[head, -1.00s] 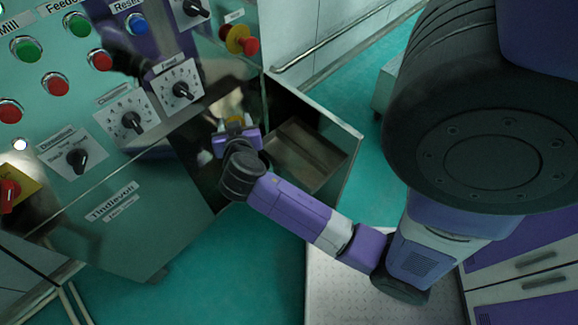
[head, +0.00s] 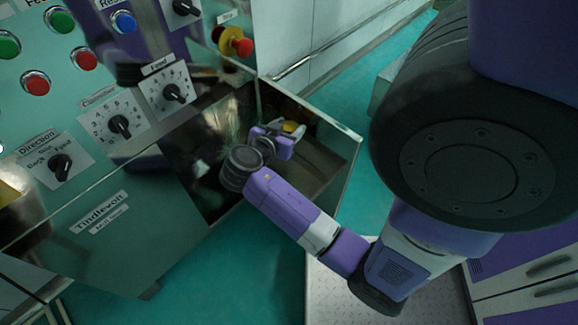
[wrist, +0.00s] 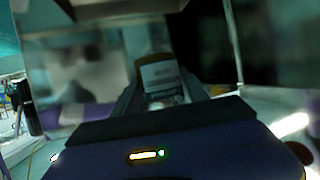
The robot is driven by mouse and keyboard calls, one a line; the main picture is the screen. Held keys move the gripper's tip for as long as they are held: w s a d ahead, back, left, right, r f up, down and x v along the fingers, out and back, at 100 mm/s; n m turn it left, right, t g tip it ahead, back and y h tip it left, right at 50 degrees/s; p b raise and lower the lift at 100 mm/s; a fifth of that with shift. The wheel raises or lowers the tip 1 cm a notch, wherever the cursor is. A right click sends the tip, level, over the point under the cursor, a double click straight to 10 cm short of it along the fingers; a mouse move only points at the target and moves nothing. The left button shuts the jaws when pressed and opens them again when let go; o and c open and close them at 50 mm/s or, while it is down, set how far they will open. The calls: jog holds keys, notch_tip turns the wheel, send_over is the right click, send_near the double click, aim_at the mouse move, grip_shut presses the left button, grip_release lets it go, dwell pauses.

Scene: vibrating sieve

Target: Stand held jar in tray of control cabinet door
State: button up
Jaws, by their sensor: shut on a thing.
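My gripper (head: 284,138) is shut on a small jar (head: 293,127) with a yellow-amber part, mostly hidden by the gripper in the head view. In the wrist view the jar (wrist: 160,76) stands roughly upright between the fingers, with a white label and an amber band above it. The open box-like tray (head: 342,138) lies beside the control cabinet (head: 110,180), with a pale rim and dark inside. My gripper and the jar appear over the tray in the head view. I cannot tell whether the jar touches its floor.
The cabinet front carries knobs, coloured buttons and a red-and-yellow emergency stop (head: 237,41) above the tray. A glossy panel (head: 205,150) is left of my gripper. A metal rail (head: 300,60) runs along the wall behind. Green floor (head: 215,255) is clear below.

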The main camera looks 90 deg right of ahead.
notch_tip(320, 180, down, 17)
jog(key=b, duration=0.4)
jog(key=shift+f, duration=0.1)
jog(key=shift+f+b, duration=0.15)
jog(key=shift+b, duration=0.15)
jog(key=o, duration=1.3)
